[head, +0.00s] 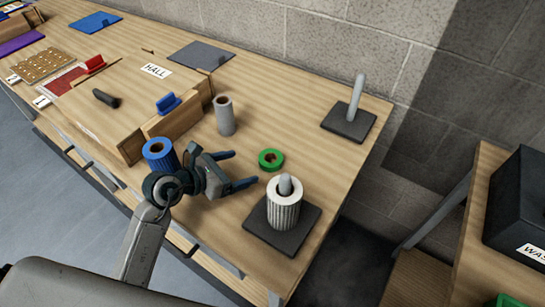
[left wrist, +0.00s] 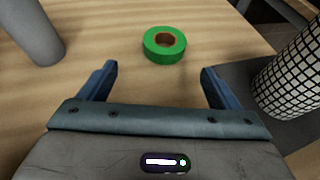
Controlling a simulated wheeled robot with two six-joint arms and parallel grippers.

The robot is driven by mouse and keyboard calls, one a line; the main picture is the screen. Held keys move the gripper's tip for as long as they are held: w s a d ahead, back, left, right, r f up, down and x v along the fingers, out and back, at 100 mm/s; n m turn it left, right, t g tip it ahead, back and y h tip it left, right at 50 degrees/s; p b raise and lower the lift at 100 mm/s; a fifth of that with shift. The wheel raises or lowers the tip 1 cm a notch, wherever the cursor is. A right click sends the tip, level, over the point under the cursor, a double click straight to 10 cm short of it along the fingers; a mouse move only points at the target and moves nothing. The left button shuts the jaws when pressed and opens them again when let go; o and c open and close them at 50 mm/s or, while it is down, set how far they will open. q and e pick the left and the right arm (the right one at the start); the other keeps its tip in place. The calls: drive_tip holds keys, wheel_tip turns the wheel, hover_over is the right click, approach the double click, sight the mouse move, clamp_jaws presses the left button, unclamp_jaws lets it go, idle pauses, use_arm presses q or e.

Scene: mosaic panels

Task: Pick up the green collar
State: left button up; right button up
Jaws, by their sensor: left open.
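The green collar (head: 271,159) is a short ring with a brown hole, lying flat on the wooden table. In the left wrist view the green collar (left wrist: 164,45) lies ahead of the fingertips, roughly centred between them. My left gripper (head: 244,169) is open and empty, its two blue fingers pointing toward the collar from the left, apart from it. The fingers also show in the left wrist view (left wrist: 158,82). My right gripper is not in view.
A white ribbed cylinder (head: 283,205) stands on a post on a dark base, close to the collar. A grey cylinder (head: 225,116) and a blue ring (head: 159,153) stand left. A dark base with an empty post (head: 355,100) is behind. A wooden box (head: 125,100) labelled HALL is further left.

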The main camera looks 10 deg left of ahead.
sight(265, 161)
use_arm(q)
drive_tip(key=x, duration=0.3)
drive_tip(key=shift+w+d+p, duration=0.25)
drive_tip(key=shift+d+p, duration=0.1)
drive_tip(key=shift+w+d+p, duration=0.3)
drive_tip(key=shift+d+p, duration=0.05)
drive_tip(key=shift+p, duration=0.05)
drive_tip(key=p+x, duration=0.1)
drive_tip(key=x, duration=0.2)
drive_tip(key=shift+d+p, duration=0.3)
drive_tip(key=shift+w+d+f, duration=0.25)
drive_tip(key=shift+w+d, duration=0.05)
drive_tip(key=shift+w, duration=0.1)
drive_tip(key=c, duration=1)
drive_tip(key=shift+c, duration=0.2)
